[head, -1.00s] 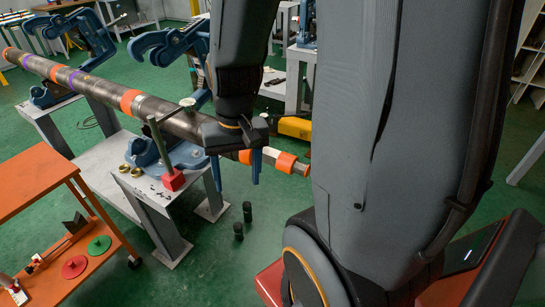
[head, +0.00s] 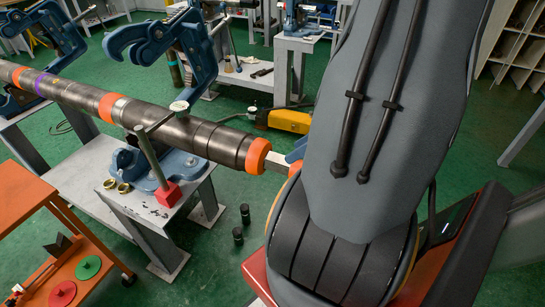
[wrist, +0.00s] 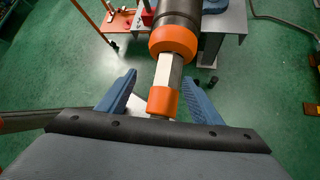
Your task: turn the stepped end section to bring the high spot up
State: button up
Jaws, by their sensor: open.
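A long dark pipe (head: 190,132) with orange and purple bands lies in blue vises. Its narrower stepped end section (wrist: 167,78) comes out past an orange band (wrist: 174,41). It has flat sides, one pale and one darker, and an orange collar (wrist: 162,101) near its tip. In the wrist view my gripper (wrist: 159,77) is open, with one blue finger on each side of the end section. Gaps show on both sides, so it does not grip. In the head view the end section (head: 277,162) shows only in part; my arm hides its tip and most of the gripper.
A blue vise (head: 185,150) with an upright handle and red block (head: 167,194) stands on a grey bench (head: 90,180). An orange cart (head: 25,195) is at left. Two dark cylinders (head: 241,222) stand on the green floor, near my arm. A yellow tool (head: 285,121) lies behind.

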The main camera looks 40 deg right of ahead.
aim_at(279, 161)
jog(key=shift+w+d+f+m+t+b, duration=0.2)
jog(key=shift+d+f+m+b, duration=0.1)
jog(key=shift+f, duration=0.15)
jog(key=shift+w+d+f+m+t+b, duration=0.1)
jog(key=shift+w+d+f+m+b, duration=0.1)
jog(key=shift+f+m, duration=0.15)
jog(key=shift+x, duration=3.8)
jog(key=c, duration=1.1)
jog(key=shift+o, duration=0.2)
jog(key=shift+h+b, duration=0.3)
jog(key=shift+b, duration=0.05)
